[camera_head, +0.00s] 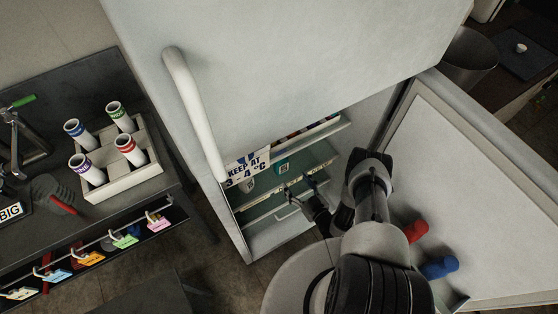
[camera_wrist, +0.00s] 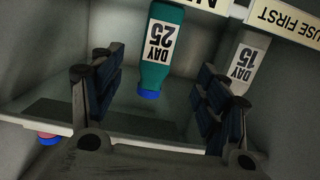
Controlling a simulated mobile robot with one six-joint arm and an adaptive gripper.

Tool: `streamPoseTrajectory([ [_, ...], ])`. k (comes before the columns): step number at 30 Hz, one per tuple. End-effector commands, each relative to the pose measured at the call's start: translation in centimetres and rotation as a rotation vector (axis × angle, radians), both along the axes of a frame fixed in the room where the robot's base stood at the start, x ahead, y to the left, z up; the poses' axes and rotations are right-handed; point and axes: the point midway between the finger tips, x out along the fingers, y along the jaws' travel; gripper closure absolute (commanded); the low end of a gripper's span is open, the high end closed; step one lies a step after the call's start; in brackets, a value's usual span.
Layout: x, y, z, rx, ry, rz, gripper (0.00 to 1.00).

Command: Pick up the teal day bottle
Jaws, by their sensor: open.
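The teal day bottle (camera_wrist: 165,50) has a white label reading DAY 25 and a blue cap. It appears inverted in the wrist view, at upper centre, inside the open fridge. It also shows small on a fridge shelf in the head view (camera_head: 282,168). My gripper (camera_wrist: 155,90) is open and empty. Its two dark fingers stand apart, left and right of the bottle's line in the wrist view, with the bottle beyond them. In the head view my gripper (camera_head: 301,193) reaches into the fridge, just in front of and below the bottle.
A grey bottle (camera_wrist: 240,68) labelled DAY 15 stands right of the teal one, near the right finger. A USE FIRST sign (camera_wrist: 285,20) is above it. The fridge door (camera_head: 480,190) stands open on the right, with red (camera_head: 415,231) and blue (camera_head: 440,267) items. A rack of tubes (camera_head: 122,180) is left.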

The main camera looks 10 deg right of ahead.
Motion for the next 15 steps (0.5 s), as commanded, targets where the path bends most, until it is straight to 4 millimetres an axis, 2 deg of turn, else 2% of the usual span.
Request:
streamPoseTrajectory([
  [3,2.6,1.0,-0.6,-0.001,-0.003,0.007,0.32],
  [9,6.0,2.0,-1.1,0.000,-0.002,0.003,0.32],
  [15,7.2,2.3,-1.2,0.001,0.000,0.001,0.32],
])
